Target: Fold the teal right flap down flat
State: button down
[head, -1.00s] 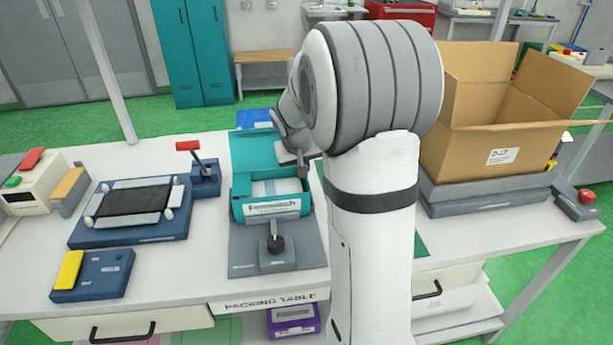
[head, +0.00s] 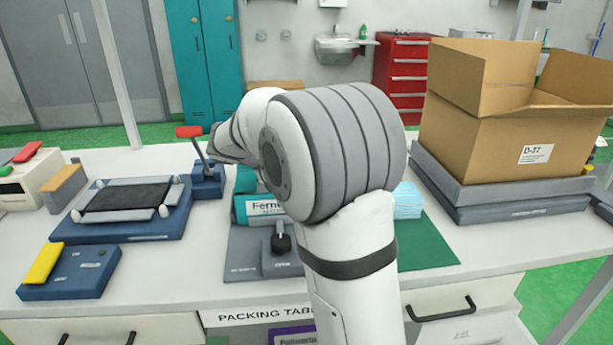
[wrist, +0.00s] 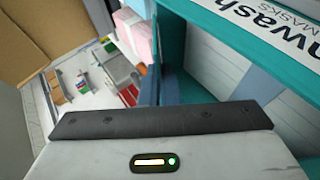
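The teal Fernwash mask box (head: 262,208) sits in a grey holder on the packing table, mostly hidden behind my arm. In the wrist view its open side fills the right, with a lettered white front panel (wrist: 280,18) and pale contents (wrist: 225,65) inside. A teal strip (wrist: 172,40) runs along the box's edge by my fingertips; I cannot tell whether it is the right flap or the wall. My gripper (wrist: 160,88) has its two dark blue fingers together beside this edge. Contact with it is unclear. The head view hides the fingers.
A black-knobbed clamp (head: 281,240) stands in front of the box. A red-handled lever (head: 206,170) rises to its left, close to my arm. Pale blue masks (head: 407,200) lie on a green mat (head: 428,240) at right. An open carton (head: 495,140) stands farther right.

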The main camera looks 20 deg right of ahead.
jog(key=shift+a+f+h+b, duration=0.1)
jog(key=shift+f+h+b, duration=0.1)
jog(key=shift+h+b, duration=0.2)
dwell(0.3)
jog(key=c, duration=1.6)
grip_release()
jog(key=shift+c, duration=0.2)
jog(key=shift+p+v, duration=0.7)
jog(key=shift+v, duration=3.15)
jog(key=shift+c, duration=0.3)
